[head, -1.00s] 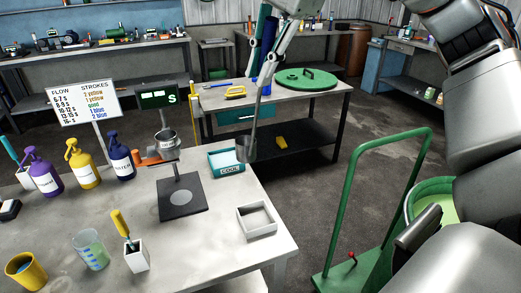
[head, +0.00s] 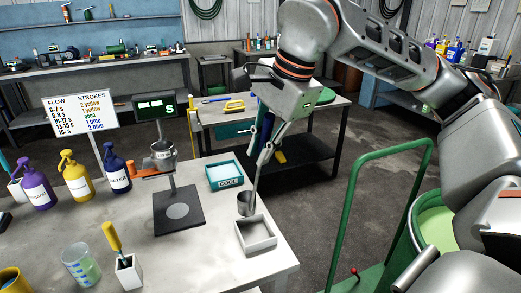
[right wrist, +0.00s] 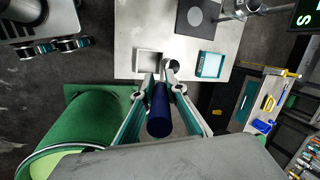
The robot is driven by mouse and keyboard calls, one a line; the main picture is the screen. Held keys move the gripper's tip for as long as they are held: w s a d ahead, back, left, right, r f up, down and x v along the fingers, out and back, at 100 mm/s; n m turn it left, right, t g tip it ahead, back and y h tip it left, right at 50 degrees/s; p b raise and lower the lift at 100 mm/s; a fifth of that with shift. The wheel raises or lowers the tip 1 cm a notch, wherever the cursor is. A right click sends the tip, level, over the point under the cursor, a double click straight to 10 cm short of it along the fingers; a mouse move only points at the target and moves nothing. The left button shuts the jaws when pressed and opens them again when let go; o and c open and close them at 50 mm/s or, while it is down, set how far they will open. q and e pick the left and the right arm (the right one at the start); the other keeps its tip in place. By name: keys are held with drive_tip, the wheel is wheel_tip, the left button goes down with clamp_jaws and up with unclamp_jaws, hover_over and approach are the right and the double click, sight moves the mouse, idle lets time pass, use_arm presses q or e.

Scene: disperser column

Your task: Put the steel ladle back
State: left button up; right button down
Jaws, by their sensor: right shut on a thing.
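My right gripper (head: 266,152) is shut on the steel ladle's long handle and holds it nearly upright. The ladle's cup (head: 245,204) hangs at the lower end, at the back edge of the square white tray (head: 257,248); I cannot tell whether they touch. In the right wrist view the ladle's dark blue grip (right wrist: 160,112) lies between the fingers, and the cup (right wrist: 173,66) shows beyond it, beside the white tray (right wrist: 148,75). The tray looks empty. My left gripper is not in view.
A teal-edged COOL tray (head: 225,184) is just behind the cup. A dark stand plate (head: 190,221) with a metal cup above it is to the left. Pump bottles (head: 75,180), a beaker (head: 80,265) and a white brush holder (head: 128,275) stand further left. A green rail (head: 350,210) rises right of the table.

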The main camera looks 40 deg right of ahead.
drive_tip(key=shift+f, duration=0.4)
drive_tip(key=c, duration=2)
unclamp_jaws()
drive_tip(key=shift+c, duration=0.2)
drive_tip(key=shift+r, duration=0.25)
drive_tip(key=p+v, duration=0.2)
drive_tip(key=v, duration=1)
drive_tip(key=shift+r, duration=0.2)
